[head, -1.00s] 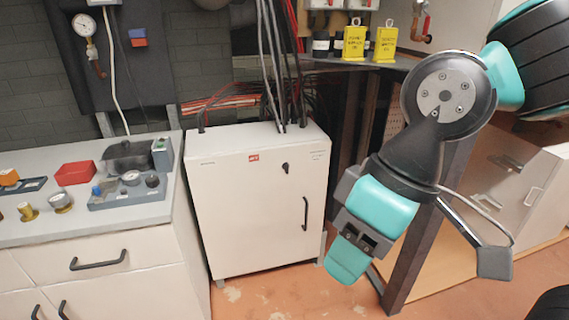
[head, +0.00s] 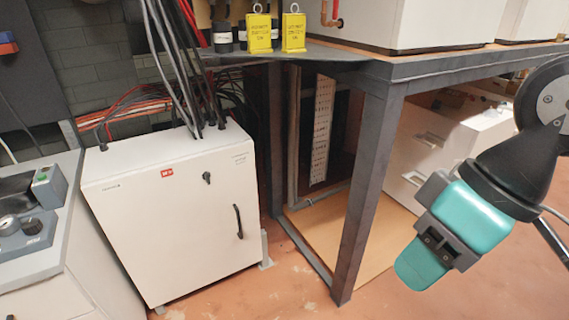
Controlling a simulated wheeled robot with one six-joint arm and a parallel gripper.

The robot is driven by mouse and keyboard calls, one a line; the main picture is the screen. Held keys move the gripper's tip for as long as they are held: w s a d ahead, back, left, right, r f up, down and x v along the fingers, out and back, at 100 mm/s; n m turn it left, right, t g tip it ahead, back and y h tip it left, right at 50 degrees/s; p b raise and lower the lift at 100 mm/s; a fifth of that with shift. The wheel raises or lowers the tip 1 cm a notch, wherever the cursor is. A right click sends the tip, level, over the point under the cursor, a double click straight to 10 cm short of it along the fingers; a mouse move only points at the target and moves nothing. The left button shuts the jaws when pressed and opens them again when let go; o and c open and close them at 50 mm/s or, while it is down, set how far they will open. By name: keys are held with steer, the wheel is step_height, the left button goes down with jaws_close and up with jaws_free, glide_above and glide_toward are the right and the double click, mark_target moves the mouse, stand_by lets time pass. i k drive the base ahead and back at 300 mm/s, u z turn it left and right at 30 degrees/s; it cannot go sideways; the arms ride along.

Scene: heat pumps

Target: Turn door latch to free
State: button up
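The white electrical cabinet (head: 160,220) stands on the floor at left centre, with its door shut. A small black latch (head: 207,178) sits high on the door front, right of the red label. A black bar handle (head: 239,221) is lower, near the door's right edge. My gripper (head: 424,262) is at the lower right, well apart from the cabinet and pointing down and left. It touches nothing that I can see. Its fingers do not show clearly, so whether it is open or shut cannot be told.
A dark metal table frame (head: 368,180) stands between the cabinet and my arm, its front leg reaching the floor. Yellow tags (head: 259,32) stand on its top. Cables (head: 180,70) enter the cabinet from above. A grey-topped counter (head: 40,250) is close on the left. Floor in front is clear.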

mark_target(205, 176)
steer(key=z, duration=0.55)
steer(key=i, duration=0.6)
steer(key=u, duration=3)
